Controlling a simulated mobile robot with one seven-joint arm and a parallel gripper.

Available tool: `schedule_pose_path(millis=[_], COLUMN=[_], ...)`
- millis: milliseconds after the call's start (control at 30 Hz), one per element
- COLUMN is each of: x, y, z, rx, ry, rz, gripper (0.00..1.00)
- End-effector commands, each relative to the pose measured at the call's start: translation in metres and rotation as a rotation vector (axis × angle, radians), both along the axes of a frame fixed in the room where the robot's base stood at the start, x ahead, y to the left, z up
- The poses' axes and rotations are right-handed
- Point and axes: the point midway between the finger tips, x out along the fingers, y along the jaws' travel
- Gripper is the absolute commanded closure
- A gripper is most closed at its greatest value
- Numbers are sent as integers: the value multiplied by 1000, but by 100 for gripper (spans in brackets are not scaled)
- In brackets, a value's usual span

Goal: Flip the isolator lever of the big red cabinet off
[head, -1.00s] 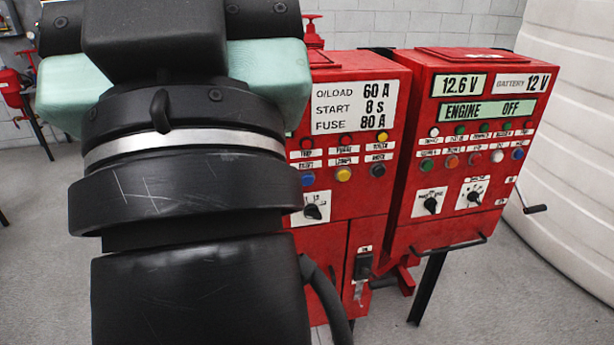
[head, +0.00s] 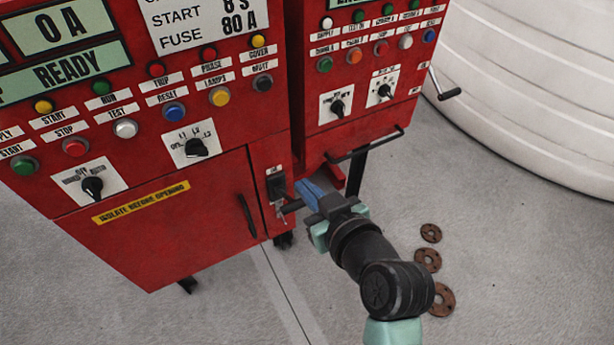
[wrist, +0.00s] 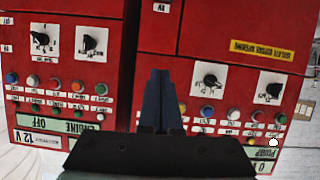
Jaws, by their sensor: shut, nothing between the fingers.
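The big red cabinet (head: 170,220) fills the left of the head view, with dials, coloured buttons and a yellow label on its front. The isolator (head: 276,184) is a black block on the narrow panel at its right edge. A dark lever-like bar (head: 291,207) juts out just below it, close to my fingers; its exact position is hard to tell. My gripper (head: 304,187) is shut and empty, its blue fingers just right of the isolator. Contact cannot be told. In the upside-down wrist view the fingers (wrist: 160,75) point at the cabinet, with part of the isolator (wrist: 162,6) at the top edge.
A second red cabinet (head: 345,75) stands close on the right, with a black bar handle (head: 365,147) jutting from its lower front near my gripper. A white ribbed tank (head: 540,90) is behind. Rusty flanges (head: 428,260) lie on the floor to the right.

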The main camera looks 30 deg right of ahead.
Motion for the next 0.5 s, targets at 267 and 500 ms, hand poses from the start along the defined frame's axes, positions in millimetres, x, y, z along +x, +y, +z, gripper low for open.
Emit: schedule_pose_path(millis=[267, 500], x=[-27, -26], y=[-5, -5], z=[-43, -42], rx=[38, 37], ry=[85, 83], rz=[17, 17], gripper=[100, 100])
